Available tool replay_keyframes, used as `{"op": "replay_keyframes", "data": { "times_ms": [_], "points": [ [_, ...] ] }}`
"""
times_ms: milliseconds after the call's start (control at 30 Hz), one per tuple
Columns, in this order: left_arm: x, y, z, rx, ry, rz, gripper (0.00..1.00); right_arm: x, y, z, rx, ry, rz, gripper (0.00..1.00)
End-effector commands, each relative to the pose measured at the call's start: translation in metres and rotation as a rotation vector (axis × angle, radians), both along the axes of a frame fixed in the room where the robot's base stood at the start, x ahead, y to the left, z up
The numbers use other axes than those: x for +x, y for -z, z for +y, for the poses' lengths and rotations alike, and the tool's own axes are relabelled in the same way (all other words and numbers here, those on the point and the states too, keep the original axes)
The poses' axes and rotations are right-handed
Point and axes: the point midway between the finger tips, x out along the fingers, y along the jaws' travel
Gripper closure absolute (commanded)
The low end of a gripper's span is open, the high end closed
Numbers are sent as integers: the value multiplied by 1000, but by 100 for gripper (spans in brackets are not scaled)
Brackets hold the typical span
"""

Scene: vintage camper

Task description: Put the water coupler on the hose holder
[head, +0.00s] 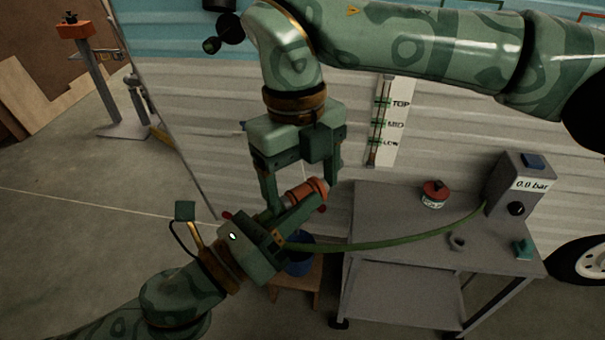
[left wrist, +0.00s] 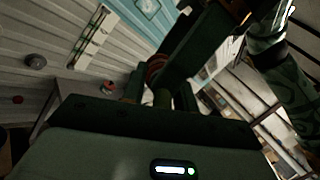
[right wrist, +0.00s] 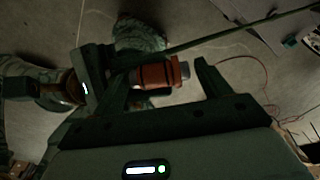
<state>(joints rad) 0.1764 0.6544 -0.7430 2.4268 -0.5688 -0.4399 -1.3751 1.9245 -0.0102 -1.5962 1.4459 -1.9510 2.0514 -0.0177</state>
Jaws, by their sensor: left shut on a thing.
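The water coupler (head: 308,190) is orange-red with a greyish end and has a green hose (head: 400,246) trailing from it. My left gripper (head: 298,210) is shut on the coupler's hose end; the coupler (left wrist: 156,68) also shows beyond the fingers in the left wrist view. My right gripper (head: 300,185) points down from above, with its fingers apart on either side of the coupler. In the right wrist view the coupler (right wrist: 157,75) lies between the open fingers, with a gap to the right finger. A small grey U-shaped piece (head: 457,241) on the cart may be the hose holder; I cannot be sure.
A grey cart (head: 400,215) stands at the right, carrying a red-topped can (head: 434,194), a gauge box (head: 519,185) reading 0.0 bar and a teal piece (head: 523,249). A blue bucket (head: 299,265) stands on a wooden stool (head: 300,288). The camper wall is behind.

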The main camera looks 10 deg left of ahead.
Motion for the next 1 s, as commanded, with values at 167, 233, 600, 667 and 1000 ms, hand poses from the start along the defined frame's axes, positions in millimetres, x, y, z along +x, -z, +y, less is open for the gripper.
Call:
{"op": "replay_keyframes", "data": {
  "times_ms": [167,233,600,667,1000],
  "points": [
    [0,0,0,0,1,-1,100,-1,0,0,0,-2,2,69],
    [0,0,0,-1,1,0,100,-1,0,1,1,-4,2,69],
    [0,1,0,0,2,2,46,-1,0,0,0,-2,2,69],
    [0,5,-2,0,12,12,46,0,0,0,1,-1,1,69],
    [52,142,25,-169,-73,455,46,0,0,0,1,0,1,69]
  ]
}}
